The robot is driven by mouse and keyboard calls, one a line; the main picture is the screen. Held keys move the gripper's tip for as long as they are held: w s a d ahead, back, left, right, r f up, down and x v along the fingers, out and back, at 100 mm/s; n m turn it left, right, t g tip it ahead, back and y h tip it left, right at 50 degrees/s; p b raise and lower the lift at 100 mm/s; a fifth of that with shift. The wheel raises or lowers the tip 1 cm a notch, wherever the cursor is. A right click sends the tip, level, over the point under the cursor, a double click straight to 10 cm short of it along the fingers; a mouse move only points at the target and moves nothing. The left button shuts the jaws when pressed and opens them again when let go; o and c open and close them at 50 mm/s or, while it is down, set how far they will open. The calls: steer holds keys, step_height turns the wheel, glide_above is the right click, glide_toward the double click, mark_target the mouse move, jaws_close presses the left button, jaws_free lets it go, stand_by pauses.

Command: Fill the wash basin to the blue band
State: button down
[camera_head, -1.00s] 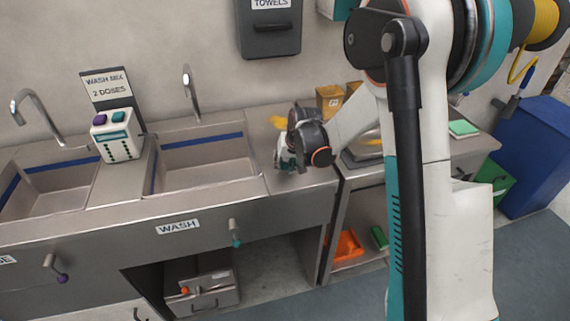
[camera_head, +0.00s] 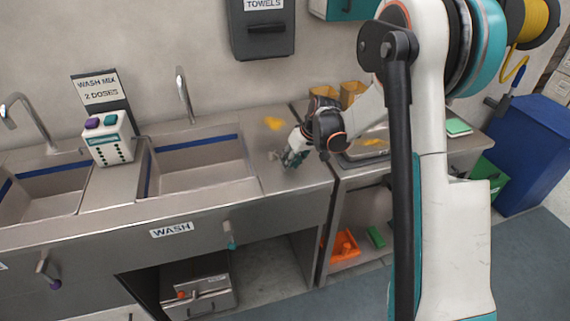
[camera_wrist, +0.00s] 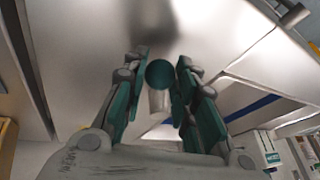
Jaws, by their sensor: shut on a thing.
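The wash basin (camera_head: 200,182) is a steel sink with a blue band (camera_head: 195,150) around its inner wall. I can make out no water in it. A curved tap (camera_head: 184,92) stands behind it. A lever with a teal knob (camera_head: 229,241) sits on the counter front beside the WASH label. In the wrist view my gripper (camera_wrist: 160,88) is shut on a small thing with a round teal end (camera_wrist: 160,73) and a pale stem. Its exact kind is unclear.
A dispenser (camera_head: 108,147) stands left of the basin, before a sign (camera_head: 101,89) reading "WASH MIX 2 DOSES". Another basin (camera_head: 42,200) is at far left. A yellow item (camera_head: 273,123) lies behind my gripper. Cartons (camera_head: 352,93) stand by the wall.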

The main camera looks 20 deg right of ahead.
steer(key=d+n, duration=0.1)
steer(key=w+d+n+g, duration=0.1)
steer(key=shift+w+d+n+y, duration=0.1)
steer(key=shift+w+n+y, duration=0.15)
steer(key=shift+n+y, duration=0.15)
steer(key=shift+w+d+n+g, duration=0.3)
steer(key=shift+w+d+n, duration=0.15)
steer(key=shift+n, duration=0.45)
steer(key=shift+w+d+n+g+y, duration=0.25)
steer(key=shift+w+n, duration=0.15)
steer(key=shift+n, duration=0.15)
steer(key=shift+w+d+n+g+y, duration=0.2)
steer(key=shift+w+n, duration=0.2)
steer(key=shift+n, duration=0.15)
steer(key=shift+w+d+n+g, duration=0.3)
steer(key=shift+w+n, duration=0.35)
steer(key=shift+n, duration=0.35)
steer(key=c, duration=1.3)
jaws_free()
steer(key=shift+w, duration=0.1)
steer(key=v, duration=1.2)
